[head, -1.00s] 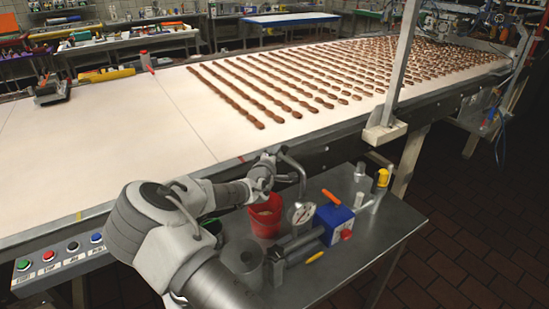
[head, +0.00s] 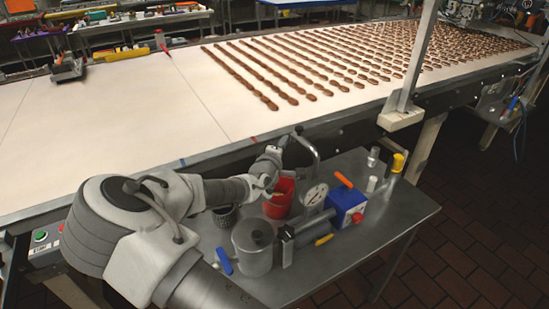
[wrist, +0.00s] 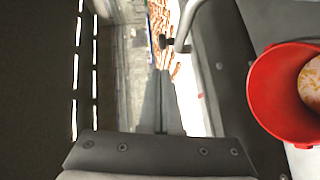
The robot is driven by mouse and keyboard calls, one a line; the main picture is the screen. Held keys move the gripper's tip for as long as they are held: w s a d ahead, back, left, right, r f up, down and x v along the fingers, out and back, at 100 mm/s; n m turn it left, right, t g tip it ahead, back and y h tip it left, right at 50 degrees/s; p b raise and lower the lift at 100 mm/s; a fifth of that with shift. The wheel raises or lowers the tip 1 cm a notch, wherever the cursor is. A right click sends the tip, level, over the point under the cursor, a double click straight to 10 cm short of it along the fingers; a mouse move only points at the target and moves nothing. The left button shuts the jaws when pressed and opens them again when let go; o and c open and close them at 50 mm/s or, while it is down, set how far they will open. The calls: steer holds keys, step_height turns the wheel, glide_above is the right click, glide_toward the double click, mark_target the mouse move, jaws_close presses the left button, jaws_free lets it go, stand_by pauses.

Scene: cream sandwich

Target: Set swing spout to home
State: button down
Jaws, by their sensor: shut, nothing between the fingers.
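The swing spout (head: 312,147) is a curved grey metal pipe rising beside the round gauge on the small steel table. In the wrist view the spout (wrist: 184,27) enters at the top, with a dark tip near the fingers' far end. My gripper (head: 281,145) is close beside the spout's upper end, above and behind the red bucket. In the wrist view my gripper (wrist: 161,75) is shut and empty, its dark fingers together just below the spout tip. I cannot tell whether they touch. The spout's base is partly hidden.
The red bucket (head: 277,206) holds pale stuff and shows at right in the wrist view (wrist: 262,95). A gauge (head: 316,197), a blue box (head: 345,203) and a grey lidded pot (head: 251,262) crowd the table. The conveyor (head: 150,110) runs behind, with rows of brown pieces.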

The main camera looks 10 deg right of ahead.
steer(key=v, duration=0.9)
steer(key=shift+s, duration=0.2)
steer(key=shift+s+a, duration=0.1)
